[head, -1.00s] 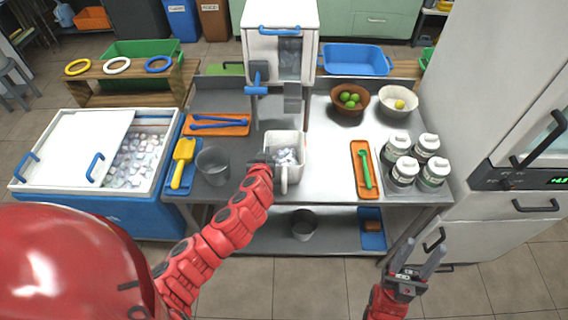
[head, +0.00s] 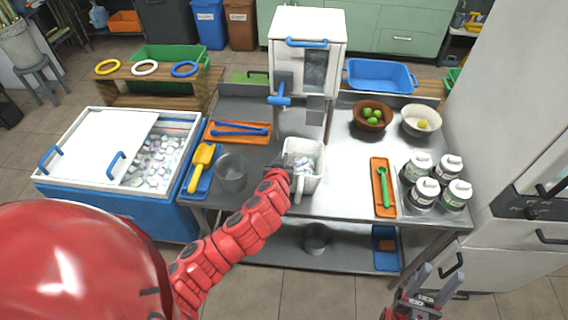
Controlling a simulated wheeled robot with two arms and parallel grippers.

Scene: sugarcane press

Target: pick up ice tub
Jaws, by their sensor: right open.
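The ice tub (head: 316,183), a white container holding ice pieces, stands on the steel table in the middle of the head view. Its handle (head: 299,187) faces me. My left gripper (head: 284,167) is at the tub's near left side, close to the handle. My own arm hides its fingers, so I cannot tell whether they are closed on the tub. My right gripper (head: 429,281) is open and empty, low at the right, in front of the table and well away from the tub.
An orange tray (head: 383,197) with a green tool and several lidded jars (head: 424,193) are on the right. The steel between tub and orange tray is clear.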

